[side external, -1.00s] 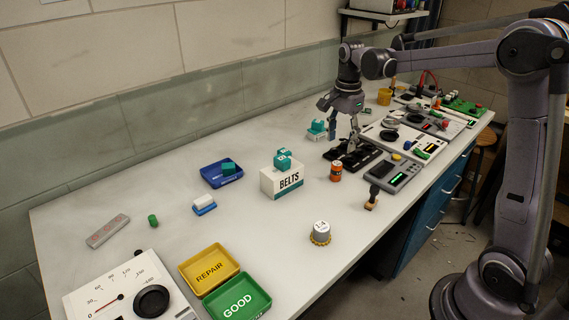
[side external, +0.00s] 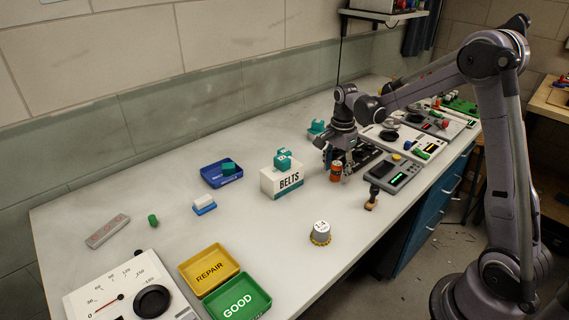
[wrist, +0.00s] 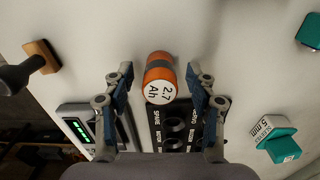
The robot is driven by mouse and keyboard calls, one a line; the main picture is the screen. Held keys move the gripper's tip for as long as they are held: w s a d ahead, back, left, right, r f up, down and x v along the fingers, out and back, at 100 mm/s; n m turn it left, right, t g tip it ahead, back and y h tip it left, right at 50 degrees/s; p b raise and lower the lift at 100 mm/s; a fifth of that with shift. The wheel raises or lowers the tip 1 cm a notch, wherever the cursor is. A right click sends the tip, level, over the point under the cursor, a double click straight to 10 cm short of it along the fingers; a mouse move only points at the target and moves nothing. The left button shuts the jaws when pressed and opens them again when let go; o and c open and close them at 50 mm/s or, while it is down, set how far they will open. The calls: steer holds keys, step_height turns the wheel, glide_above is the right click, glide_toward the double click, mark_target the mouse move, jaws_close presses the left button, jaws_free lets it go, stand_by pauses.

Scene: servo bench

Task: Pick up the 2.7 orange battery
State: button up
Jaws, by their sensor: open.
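The orange battery (wrist: 160,80) has a dark grey band and a white top marked 2.7 Ah. In the wrist view it stands between the tips of my open gripper (wrist: 160,78), with a gap on each side. In the side external view the battery (side external: 336,172) stands on the bench to the right of the BELTS box. My gripper (side external: 337,165) is down around it there, fingers close to its sides. I cannot tell from these views whether a finger touches it.
A dark tray (wrist: 180,125) lies right beside the battery. The white BELTS box (side external: 283,181) with teal blocks on top stands to the left. A stamp-like tool (side external: 372,197) and a grey meter (side external: 391,172) are to the right.

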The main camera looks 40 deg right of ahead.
steer(key=shift+f, duration=0.15)
jaws_close()
